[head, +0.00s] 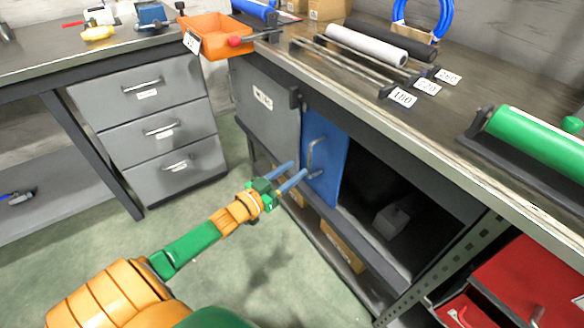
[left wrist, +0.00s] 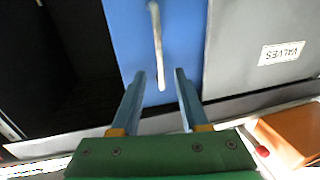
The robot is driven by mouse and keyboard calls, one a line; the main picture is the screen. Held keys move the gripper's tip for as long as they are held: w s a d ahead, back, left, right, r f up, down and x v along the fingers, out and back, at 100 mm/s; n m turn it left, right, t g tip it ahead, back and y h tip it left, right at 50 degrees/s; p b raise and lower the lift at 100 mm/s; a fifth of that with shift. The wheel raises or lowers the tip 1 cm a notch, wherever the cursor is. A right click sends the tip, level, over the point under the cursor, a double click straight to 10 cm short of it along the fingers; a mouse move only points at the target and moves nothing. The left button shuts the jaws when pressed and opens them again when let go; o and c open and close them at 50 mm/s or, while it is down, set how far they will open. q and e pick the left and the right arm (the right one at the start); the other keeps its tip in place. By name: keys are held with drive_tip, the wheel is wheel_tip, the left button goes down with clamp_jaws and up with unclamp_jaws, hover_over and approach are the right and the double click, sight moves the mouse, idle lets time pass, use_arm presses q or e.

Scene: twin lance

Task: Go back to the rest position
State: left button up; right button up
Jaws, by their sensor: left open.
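My left gripper (head: 298,168) reaches in from the lower left in the head view, its two blue fingers pointing at the blue door panel (head: 336,165). The fingers are apart, with nothing held between them. The door's metal handle (head: 312,158) is just beyond the fingertips. In the left wrist view, my left gripper (left wrist: 157,76) shows its open fingers either side of the line of the handle (left wrist: 157,45). The handle's end shows between them, and I cannot tell the exact gap. My right gripper is out of view.
The cabinet right of the blue door is open and dark, with a pale box (head: 392,219) inside. The bench top (head: 455,135) overhangs it. A grey drawer unit (head: 150,130) stands left, a red toolbox (head: 530,285) lower right. Green floor (head: 240,280) is clear around my arm.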

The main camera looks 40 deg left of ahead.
use_arm(q)
drive_tip(key=shift+s, duration=0.1)
idle(0.3)
drive_tip(key=s+f+g+y, duration=0.1)
drive_tip(key=s+f+g, duration=0.15)
drive_tip(key=f, duration=0.45)
drive_tip(key=s+f+n+g+y, duration=0.1)
drive_tip(key=s+f+g, duration=0.1)
drive_tip(key=s+f, duration=0.35)
drive_tip(key=s+f+g+y, duration=0.1)
drive_tip(key=s+f+g, duration=0.1)
drive_tip(key=f, duration=0.7)
drive_tip(key=s+d+f+g, duration=0.3)
drive_tip(key=s+f, duration=0.2)
drive_tip(key=s, duration=0.3)
drive_tip(key=s+d+f+m+g, duration=0.1)
drive_tip(key=s+d+f+g, duration=0.2)
drive_tip(key=s+f, duration=0.35)
drive_tip(key=s+d+f+g, duration=0.3)
drive_tip(key=s+f, duration=0.1)
drive_tip(key=s, duration=0.6)
drive_tip(key=s+d+r+p, duration=0.1)
drive_tip(key=r+p, duration=0.9)
drive_tip(key=s+d+r+g+p, duration=0.1)
drive_tip(key=s+r+p, duration=0.1)
drive_tip(key=r+p, duration=0.9)
drive_tip(key=shift+s+r+m+p, duration=0.2)
drive_tip(key=shift+r+m+p, duration=0.1)
